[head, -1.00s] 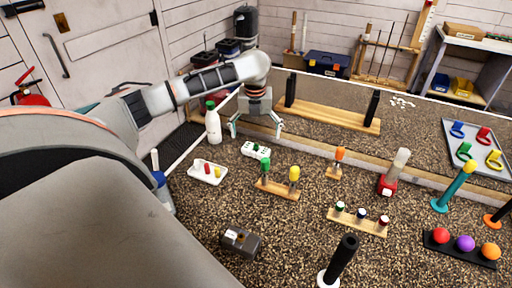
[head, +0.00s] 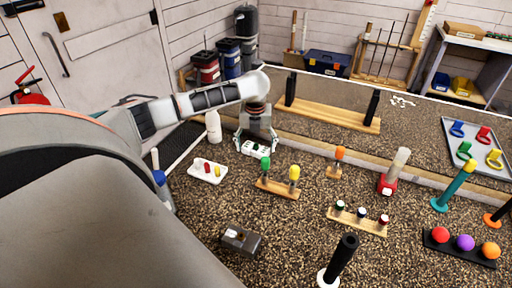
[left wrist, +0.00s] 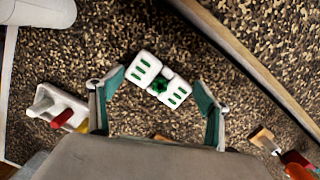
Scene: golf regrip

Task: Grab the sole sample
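The sole sample is a white two-part block (head: 254,149) with green studs, lying on the speckled ground in the head view. In the left wrist view the sole sample (left wrist: 147,68) lies at a slant, with green bars and a round green stud in its middle. My left gripper (head: 256,143) is open, pointing down over the sample, with a finger to each side. In the left wrist view, the open fingers of my left gripper (left wrist: 158,88) show the sample between and a little beyond their tips, untouched. My right gripper is not in view.
A white tray (head: 196,173) with small coloured pieces lies left of the sample. A white bottle (head: 213,128) stands behind it. A wooden base (head: 277,189) with green and yellow pegs is just in front. A wooden edge (left wrist: 245,65) runs behind the sample.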

